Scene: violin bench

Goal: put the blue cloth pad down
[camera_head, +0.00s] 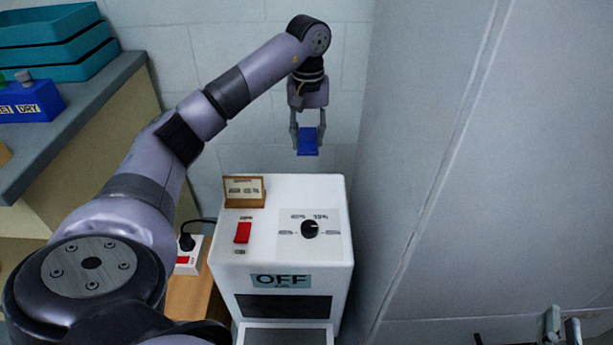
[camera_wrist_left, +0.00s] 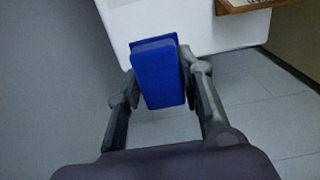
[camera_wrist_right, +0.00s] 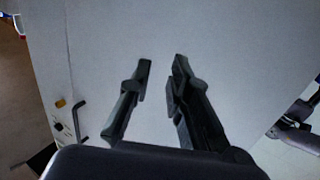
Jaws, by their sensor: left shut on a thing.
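The blue cloth pad (camera_head: 307,143) is between the fingers of my left gripper (camera_head: 308,128), which is shut on it and points down. In the head view the pad shows just beyond the back edge of the white machine (camera_head: 270,190), with the wall behind it. In the left wrist view the pad (camera_wrist_left: 158,75) overlaps the white machine's edge, with grey floor around it. The pad appears to be held in the air, touching only the fingers. My right gripper (camera_wrist_right: 162,68) is open and empty in front of a grey surface; it also shows at the lower right of the head view.
A small framed card (camera_head: 244,191) stands on the machine's back left corner. A red switch (camera_head: 242,232), a black knob (camera_head: 309,229) and an OFF label (camera_head: 281,281) are on it. A blue WET/DRY box (camera_head: 30,103) and teal trays (camera_head: 50,45) sit on the left bench. A grey panel (camera_head: 450,150) bounds the right.

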